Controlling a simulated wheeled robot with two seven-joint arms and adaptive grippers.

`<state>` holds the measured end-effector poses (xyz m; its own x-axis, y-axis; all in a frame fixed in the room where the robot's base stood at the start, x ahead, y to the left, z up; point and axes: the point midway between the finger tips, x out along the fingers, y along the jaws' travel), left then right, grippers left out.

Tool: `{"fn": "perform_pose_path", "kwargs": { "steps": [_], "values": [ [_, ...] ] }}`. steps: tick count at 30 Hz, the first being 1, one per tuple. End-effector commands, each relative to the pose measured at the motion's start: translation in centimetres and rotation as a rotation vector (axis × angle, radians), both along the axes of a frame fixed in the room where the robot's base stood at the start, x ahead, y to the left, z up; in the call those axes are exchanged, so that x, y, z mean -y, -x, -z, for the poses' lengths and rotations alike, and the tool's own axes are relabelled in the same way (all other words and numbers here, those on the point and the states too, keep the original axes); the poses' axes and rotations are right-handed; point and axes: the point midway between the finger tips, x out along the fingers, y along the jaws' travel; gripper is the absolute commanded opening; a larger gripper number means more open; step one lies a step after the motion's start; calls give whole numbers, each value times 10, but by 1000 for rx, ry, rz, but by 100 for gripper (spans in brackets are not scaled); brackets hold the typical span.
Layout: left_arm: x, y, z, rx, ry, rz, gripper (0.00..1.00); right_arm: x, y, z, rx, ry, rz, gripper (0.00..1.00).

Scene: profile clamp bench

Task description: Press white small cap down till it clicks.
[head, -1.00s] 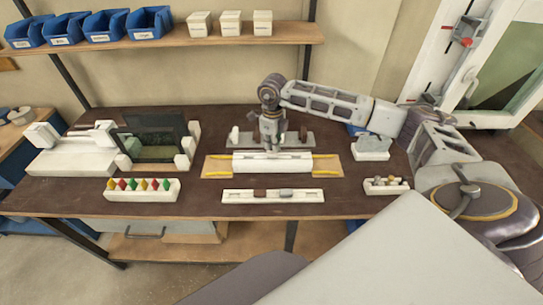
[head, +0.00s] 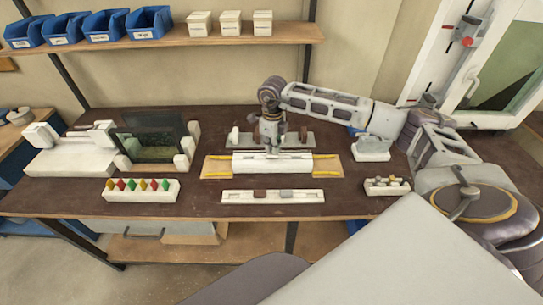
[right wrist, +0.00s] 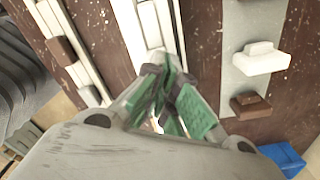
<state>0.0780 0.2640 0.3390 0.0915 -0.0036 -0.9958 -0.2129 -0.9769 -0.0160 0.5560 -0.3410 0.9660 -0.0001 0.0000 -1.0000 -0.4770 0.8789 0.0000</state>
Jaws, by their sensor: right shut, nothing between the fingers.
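My right gripper (head: 271,151) is shut and empty, pointing down over the white profile (head: 296,163) on the wooden board. In the right wrist view its green-padded fingers (right wrist: 172,118) meet above the white profile (right wrist: 153,24). I cannot make out a small cap under the fingertips, and I cannot tell whether they touch the profile. A small white piece (head: 234,135) stands at the left end of the grey plate behind. In the right wrist view a white block (right wrist: 261,57) sits on that plate. My left gripper is not in view.
A white rail (head: 240,197) with a brown and a grey piece lies in front. A tray of coloured pegs (head: 140,195) is at the left, and a small tray (head: 386,190) of round parts at the right.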

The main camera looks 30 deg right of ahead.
Motion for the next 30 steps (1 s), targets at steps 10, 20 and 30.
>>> {"fn": "perform_pose_path", "kwargs": {
  "steps": [10, 20, 30],
  "values": [
    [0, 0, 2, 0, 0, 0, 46, 0, 0, 3, 0, 0, 0, 0],
    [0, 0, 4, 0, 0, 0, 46, 0, 0, 5, 0, 0, 0, 0],
    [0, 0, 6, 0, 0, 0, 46, 0, 0, 8, 0, 0, 0, 0]
  ]
}}
